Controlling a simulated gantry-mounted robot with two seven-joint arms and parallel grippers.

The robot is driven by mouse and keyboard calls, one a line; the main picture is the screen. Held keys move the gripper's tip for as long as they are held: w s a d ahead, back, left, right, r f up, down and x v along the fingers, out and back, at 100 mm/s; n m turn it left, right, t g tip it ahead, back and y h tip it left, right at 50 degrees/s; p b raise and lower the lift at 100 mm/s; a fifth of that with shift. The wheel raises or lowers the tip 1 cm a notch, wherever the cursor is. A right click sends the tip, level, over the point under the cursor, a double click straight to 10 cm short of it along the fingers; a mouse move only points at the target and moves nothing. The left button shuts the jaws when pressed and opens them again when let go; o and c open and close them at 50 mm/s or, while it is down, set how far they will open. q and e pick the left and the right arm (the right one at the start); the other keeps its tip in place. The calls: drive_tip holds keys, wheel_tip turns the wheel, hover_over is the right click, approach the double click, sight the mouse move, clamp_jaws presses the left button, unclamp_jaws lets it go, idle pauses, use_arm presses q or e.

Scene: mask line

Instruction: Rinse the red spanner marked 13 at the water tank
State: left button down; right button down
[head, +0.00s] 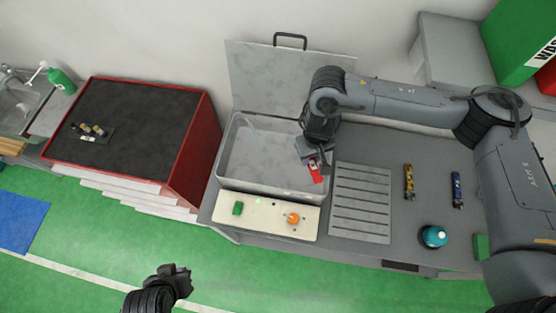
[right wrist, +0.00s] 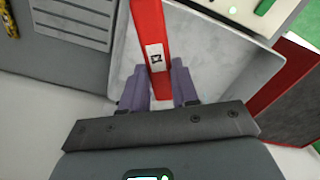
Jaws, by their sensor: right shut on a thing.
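The red spanner (head: 316,171) with a white label is held in my right gripper (head: 310,153), over the right side of the water tank (head: 238,183). In the right wrist view the spanner (right wrist: 149,30) sits between the two fingers of the gripper (right wrist: 160,95); its label mark is too small to read surely. The tank is a grey open basin with a raised lid (head: 285,75) behind it. I cannot tell whether the spanner touches the water. My left arm shows at the bottom, but its fingers are not clear (head: 178,280).
A cream control panel (head: 265,216) with a green switch and an orange knob stands before the tank. A ribbed grey drain board (head: 360,203) lies to its right. Yellow (head: 409,182) and blue (head: 457,190) tools and a teal-topped round thing (head: 433,236) are further right. A red cabinet (head: 195,150) stands left.

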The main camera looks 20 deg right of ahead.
wheel_tip(320, 180, down, 9)
drive_tip(key=b, duration=0.3)
drive_tip(key=shift+r, duration=0.15)
idle(0.6)
idle(0.8)
idle(0.7)
idle(0.5)
wheel_tip(320, 180, up, 4)
drive_tip(key=p, duration=0.5)
